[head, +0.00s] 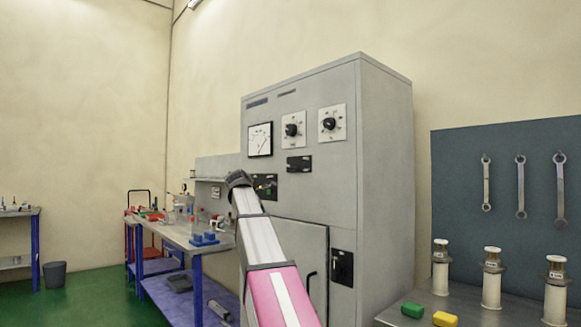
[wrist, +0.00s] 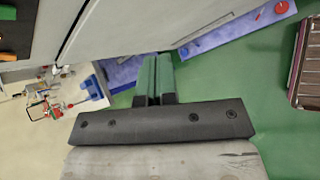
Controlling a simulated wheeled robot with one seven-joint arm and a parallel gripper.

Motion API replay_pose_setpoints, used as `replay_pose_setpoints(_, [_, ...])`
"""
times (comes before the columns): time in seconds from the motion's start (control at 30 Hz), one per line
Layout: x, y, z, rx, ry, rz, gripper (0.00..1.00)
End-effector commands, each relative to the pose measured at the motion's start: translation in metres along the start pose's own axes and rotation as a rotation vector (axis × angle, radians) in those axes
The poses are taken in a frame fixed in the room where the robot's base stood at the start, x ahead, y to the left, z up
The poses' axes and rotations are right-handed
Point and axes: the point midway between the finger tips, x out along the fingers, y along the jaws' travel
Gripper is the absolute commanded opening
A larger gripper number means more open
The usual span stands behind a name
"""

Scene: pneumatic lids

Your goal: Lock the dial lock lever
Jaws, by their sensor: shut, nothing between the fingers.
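A grey cabinet (head: 384,160) stands in the middle of the head view. On its front are two dials with black knobs, a left one (head: 292,130) and a right one (head: 332,123). Lower down are a black plate (head: 342,267) with a small fitting and a dark door handle (head: 309,284). I cannot tell which of these is the dial lock lever. My gripper (wrist: 153,60) shows in the wrist view with its two fingers together, holding nothing, apart from the cabinet surface. In the head view my arm reaches toward the cabinet front and hides part of it.
A workbench (head: 165,230) with blue legs and small items stands left of the cabinet. Wrenches hang on a dark board (head: 455,190).

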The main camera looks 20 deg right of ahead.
Motion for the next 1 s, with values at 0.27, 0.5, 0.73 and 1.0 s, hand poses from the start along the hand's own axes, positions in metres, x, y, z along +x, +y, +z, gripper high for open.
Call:
replay_pose_setpoints(0.27, [-0.102,0.057,0.099,-0.197,-0.122,0.042,0.00])
replay_pose_setpoints(0.5, [-0.169,0.076,0.161,-0.319,-0.202,0.042,0.00])
replay_pose_setpoints(0.73, [-0.183,0.078,0.178,-0.354,-0.223,0.037,0.00])
replay_pose_setpoints(1.0, [-0.146,0.080,0.185,-0.353,-0.223,0.035,0.00])
